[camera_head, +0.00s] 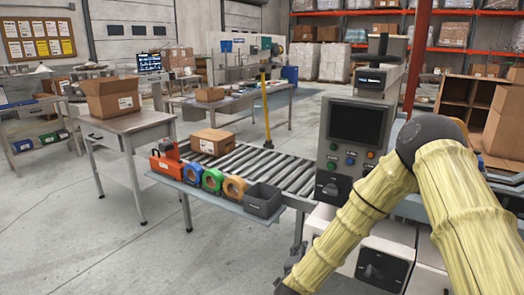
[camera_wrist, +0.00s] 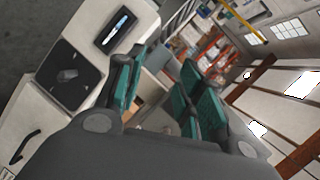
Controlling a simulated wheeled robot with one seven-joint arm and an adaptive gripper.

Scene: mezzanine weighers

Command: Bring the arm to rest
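My arm (camera_head: 380,195), in a yellowish ribbed cover, comes in from the right in the head view and bends down to the lower middle. It passes in front of the machine cabinet. Only a dark bit of its far end shows at the bottom edge there. In the wrist view my gripper (camera_wrist: 160,70) has its two teal-padded fingers spread apart. I see nothing held between them. The fingertips point toward a blurred background of shelves and boxes.
A control console (camera_head: 355,135) stands close beside my arm. A roller conveyor (camera_head: 265,165) holds a carton (camera_head: 212,141). On its front ledge sit an orange-red holder (camera_head: 167,160), several coloured rings and a grey bin (camera_head: 262,200). Open floor (camera_head: 90,240) lies at left.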

